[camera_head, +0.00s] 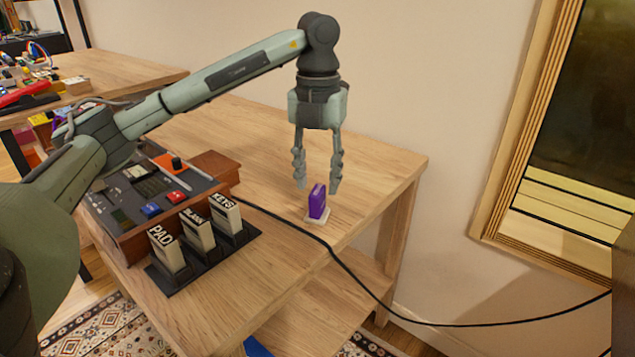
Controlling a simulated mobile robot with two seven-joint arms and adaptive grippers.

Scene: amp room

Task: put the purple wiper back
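The purple wiper (317,203) stands upright on a small pale base on the wooden table (272,262), near its right edge. My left gripper (317,187) points down just above and behind it, with its two fingers apart and nothing visibly gripped. The fingertips show on either side of the wiper's top, with gaps between. Whether they are level with the wiper in depth, I cannot tell. My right gripper is not in view.
A black holder (185,282) carries cards marked PAD, BLANK and KEYS. Behind it is a wood-sided control console (128,240). A black cable (345,268) runs past the wiper and off the table. A cluttered second table (110,70) stands back left.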

